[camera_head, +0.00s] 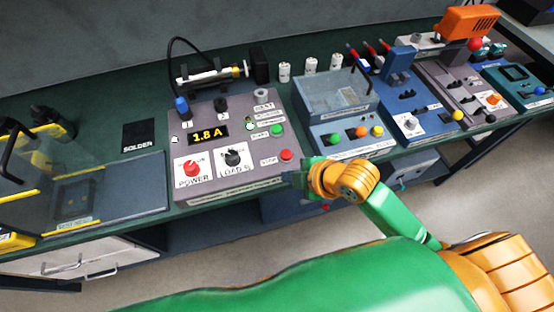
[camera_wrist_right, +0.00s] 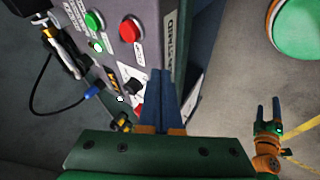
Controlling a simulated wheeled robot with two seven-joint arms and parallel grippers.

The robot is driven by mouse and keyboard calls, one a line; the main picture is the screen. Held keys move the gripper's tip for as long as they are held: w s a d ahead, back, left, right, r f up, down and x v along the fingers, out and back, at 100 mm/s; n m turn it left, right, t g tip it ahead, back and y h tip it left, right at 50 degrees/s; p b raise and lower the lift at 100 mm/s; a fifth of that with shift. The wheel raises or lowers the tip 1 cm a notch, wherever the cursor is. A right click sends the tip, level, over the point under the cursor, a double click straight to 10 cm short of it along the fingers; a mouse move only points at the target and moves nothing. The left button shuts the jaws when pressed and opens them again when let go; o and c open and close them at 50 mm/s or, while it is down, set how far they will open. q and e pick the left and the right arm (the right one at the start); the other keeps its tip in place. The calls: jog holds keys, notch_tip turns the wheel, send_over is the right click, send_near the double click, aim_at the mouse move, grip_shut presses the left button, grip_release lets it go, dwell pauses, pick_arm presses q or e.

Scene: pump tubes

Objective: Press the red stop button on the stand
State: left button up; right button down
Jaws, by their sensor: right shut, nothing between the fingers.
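The red stop button (camera_head: 286,155) sits at the front right corner of the grey stand (camera_head: 240,185), right of a "STOP" label. It also shows in the right wrist view (camera_wrist_right: 130,30), unpressed as far as I can tell. My right gripper (camera_head: 292,177) is shut and empty, near the stand's front right corner, just below the red button in the head view. In the right wrist view its fingers (camera_wrist_right: 161,75) lie together, with the button ahead and left of the tips, apart from them. My left gripper (camera_wrist_right: 268,108) shows there at the right, fingers spread and empty.
The stand also carries a green button (camera_head: 277,130), a red power knob (camera_head: 191,168), a load knob (camera_head: 232,158) and a 1.8 A display (camera_head: 208,135). A blue box (camera_head: 350,140) with coloured buttons stands close on the right. A clear-covered unit (camera_head: 90,200) is on the left.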

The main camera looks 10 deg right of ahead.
jog(key=w+r+n+y, duration=0.1)
jog(key=w+r+n, duration=0.35)
jog(key=n, duration=0.65)
jog(key=n+b, duration=0.6)
jog(key=b, duration=0.2)
send_over(283, 153)
jog(key=s+d, duration=0.1)
jog(key=s, duration=0.1)
jog(key=f, duration=0.3)
jog(key=shift+w+d+f+t+y, duration=0.2)
jog(key=shift+w+f+t+y, duration=0.1)
jog(key=shift+t, duration=0.1)
jog(key=shift+f+b, duration=0.45)
jog(key=shift+f, duration=0.05)
jog(key=shift+f, duration=0.4)
jog(key=shift+s+f+b, duration=0.1)
jog(key=shift+f+b, duration=0.35)
jog(key=shift+f, duration=0.2)
dwell(0.7)
jog(key=shift+r, duration=0.15)
jog(key=shift+r+p, duration=0.95)
jog(key=shift+p, duration=0.3)
